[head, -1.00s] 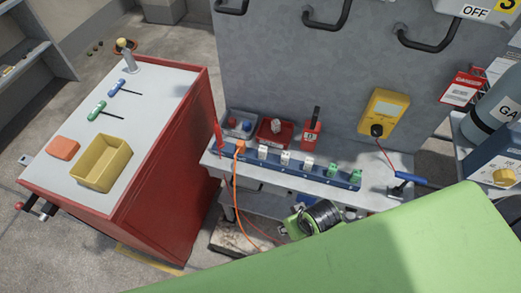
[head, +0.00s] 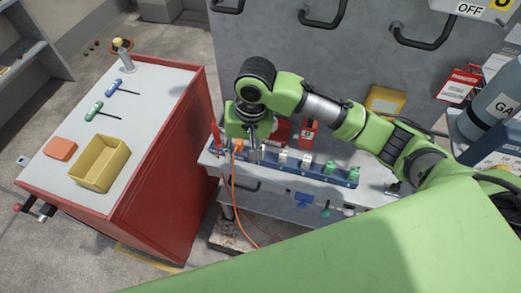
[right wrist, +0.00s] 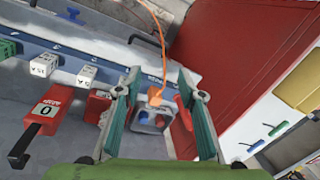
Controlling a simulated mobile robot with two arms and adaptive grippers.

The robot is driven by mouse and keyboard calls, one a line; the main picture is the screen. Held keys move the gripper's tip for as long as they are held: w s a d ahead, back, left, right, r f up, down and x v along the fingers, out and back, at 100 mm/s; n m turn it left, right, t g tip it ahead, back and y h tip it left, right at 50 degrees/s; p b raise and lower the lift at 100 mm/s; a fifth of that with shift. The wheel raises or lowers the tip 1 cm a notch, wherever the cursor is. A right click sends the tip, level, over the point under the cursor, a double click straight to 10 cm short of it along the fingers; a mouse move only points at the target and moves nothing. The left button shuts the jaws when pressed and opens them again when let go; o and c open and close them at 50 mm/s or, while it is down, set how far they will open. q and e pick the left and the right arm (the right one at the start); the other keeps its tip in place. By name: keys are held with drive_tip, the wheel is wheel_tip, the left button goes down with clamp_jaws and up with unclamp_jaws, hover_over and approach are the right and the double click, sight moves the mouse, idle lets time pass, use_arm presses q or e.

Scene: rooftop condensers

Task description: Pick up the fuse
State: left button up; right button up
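I cannot tell for sure which part is the fuse. A blue strip (head: 312,171) on the bench carries white blocks (head: 283,157) and green blocks (head: 329,167), with an orange plug and cable at its left end. My right gripper (head: 254,152) hangs over the strip's left part. In the right wrist view its fingers (right wrist: 158,80) are open and apart, with the orange plug (right wrist: 155,96) in the gap between them. A grey tray (right wrist: 139,127) with blue and red knobs shows beyond the plug. A red box (right wrist: 95,107) is partly hidden by one finger. My left gripper is out of view.
A red cabinet (head: 165,165) stands left, with a yellow bin (head: 88,182), an orange block (head: 60,149) and two T-handled tools on top. A red, black-handled switch (head: 308,133) stands behind the strip. My right arm partly covers a yellow meter (head: 386,97).

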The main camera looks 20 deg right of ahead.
drive_tip(key=w+d+r+m+h, duration=0.2)
drive_tip(key=w+d+r+m, duration=0.25)
drive_tip(key=d+r, duration=0.2)
drive_tip(key=shift+g, duration=0.3)
wheel_tip(320, 180, down, 9)
drive_tip(key=shift+w+d+f+p, duration=0.1)
drive_tip(key=shift+d+p, duration=0.05)
drive_tip(key=shift+p, duration=0.5)
wheel_tip(320, 180, down, 4)
drive_tip(key=shift+w+f+p, duration=0.1)
drive_tip(key=shift+p, duration=0.7)
drive_tip(key=shift+f, duration=0.55)
clamp_jaws()
